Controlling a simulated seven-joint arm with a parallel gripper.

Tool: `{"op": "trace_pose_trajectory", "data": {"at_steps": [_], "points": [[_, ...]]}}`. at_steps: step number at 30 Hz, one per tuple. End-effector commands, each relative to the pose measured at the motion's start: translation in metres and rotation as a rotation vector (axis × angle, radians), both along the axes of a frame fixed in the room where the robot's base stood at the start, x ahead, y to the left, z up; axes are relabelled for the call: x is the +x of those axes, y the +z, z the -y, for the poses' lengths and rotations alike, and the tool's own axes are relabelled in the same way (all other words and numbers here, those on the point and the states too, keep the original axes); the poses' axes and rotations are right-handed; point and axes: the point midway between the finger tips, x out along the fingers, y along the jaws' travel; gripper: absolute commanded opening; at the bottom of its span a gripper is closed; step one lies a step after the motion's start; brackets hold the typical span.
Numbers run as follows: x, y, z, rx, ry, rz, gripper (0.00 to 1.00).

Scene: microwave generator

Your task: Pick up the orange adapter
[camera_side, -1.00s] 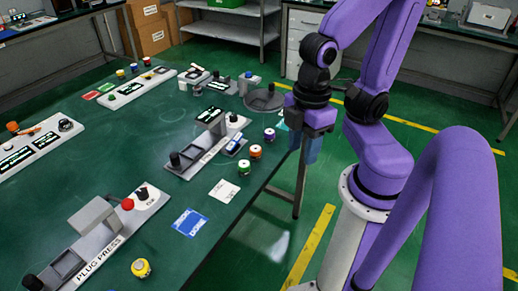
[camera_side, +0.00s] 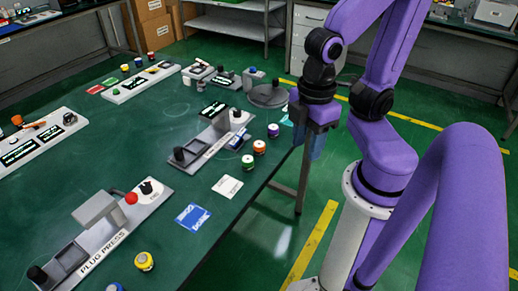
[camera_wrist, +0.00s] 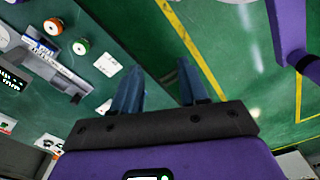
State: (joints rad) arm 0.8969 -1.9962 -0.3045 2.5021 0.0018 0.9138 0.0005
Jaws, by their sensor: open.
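The orange adapter (camera_side: 259,147) is a small round white-topped piece with an orange side. It stands on the green table near its right edge, between a green adapter (camera_side: 248,162) and a purple one (camera_side: 273,130). My gripper (camera_side: 316,147) points down beyond the table's right edge, to the right of the adapters. In the wrist view, the orange adapter (camera_wrist: 81,46) lies left of my gripper (camera_wrist: 160,78), apart from it. The two blue fingers are spread with nothing between them, over green floor.
A plug press (camera_side: 105,238) and a middle fixture (camera_side: 210,140) stand on the table. A blue card (camera_side: 193,217) and a white card (camera_side: 227,187) lie near the edge. A dark round disc (camera_side: 268,95) stands behind the adapters. A yellow adapter (camera_side: 144,261) is at the front.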

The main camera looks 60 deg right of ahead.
Motion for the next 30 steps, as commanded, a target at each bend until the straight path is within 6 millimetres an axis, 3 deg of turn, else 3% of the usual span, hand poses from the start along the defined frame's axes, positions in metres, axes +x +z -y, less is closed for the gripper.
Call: {"op": "trace_pose_trajectory", "data": {"at_steps": [1, 2, 3, 14, 23, 30], "points": [[0.000, 0.000, 0.000, 0.000, 0.000, 0.000, 0.59], [0.000, 0.000, 0.000, 0.000, 0.000, 0.000, 0.69], [0.000, 0.000, 0.000, 0.000, 0.000, 0.000, 0.72], [0.007, -0.001, 0.000, -0.001, -0.017, 0.000, 0.72], [0.070, -0.009, 0.007, -0.011, -0.158, -0.003, 0.72], [0.128, -0.019, 0.033, -0.017, -0.287, -0.006, 0.72]]}}
